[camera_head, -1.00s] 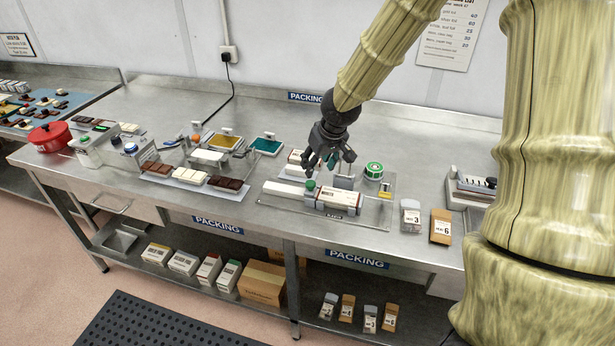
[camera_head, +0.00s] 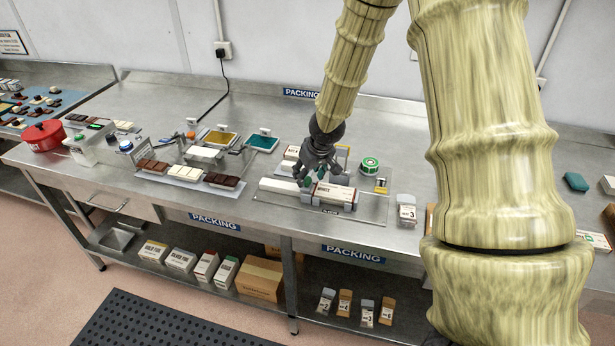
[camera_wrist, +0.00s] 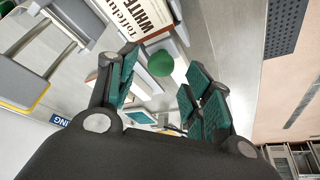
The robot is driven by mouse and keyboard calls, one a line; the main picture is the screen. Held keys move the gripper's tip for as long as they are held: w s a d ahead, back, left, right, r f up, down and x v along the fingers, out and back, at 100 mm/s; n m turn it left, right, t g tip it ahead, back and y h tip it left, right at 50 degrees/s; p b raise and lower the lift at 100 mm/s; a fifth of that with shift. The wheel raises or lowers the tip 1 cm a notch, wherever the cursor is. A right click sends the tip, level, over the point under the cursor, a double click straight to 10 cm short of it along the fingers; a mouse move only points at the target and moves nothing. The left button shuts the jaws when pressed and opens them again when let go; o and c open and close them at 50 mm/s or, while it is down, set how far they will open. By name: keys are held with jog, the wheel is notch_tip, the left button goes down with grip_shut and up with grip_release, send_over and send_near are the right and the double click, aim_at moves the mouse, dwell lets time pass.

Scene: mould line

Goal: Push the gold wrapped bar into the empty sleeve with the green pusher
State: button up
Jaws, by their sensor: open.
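My gripper (camera_head: 313,178) is open, low over the packing fixture. In the wrist view, the green pusher knob (camera_wrist: 160,63) shows between the spread fingertips of my gripper (camera_wrist: 158,82), with no clear contact. In the head view the knob (camera_head: 308,182) is partly hidden by the fingers. A pale sleeve (camera_head: 335,194) printed "WHITE" lies just right of the knob in a grey holder; its print also shows in the wrist view (camera_wrist: 148,16). I cannot make out a gold wrapped bar; the fingers and fixture may hide it.
A clear base plate (camera_head: 375,214) carries the fixture, with a round green-topped tin (camera_head: 370,166) behind. A grey-topped packet (camera_head: 407,212) stands to the right. A tray of chocolate bars (camera_head: 186,172) and the gold and teal trays (camera_head: 262,143) lie left.

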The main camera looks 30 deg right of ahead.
jog(key=shift+x, duration=1.1)
jog(key=shift+w, duration=0.1)
grip_shut()
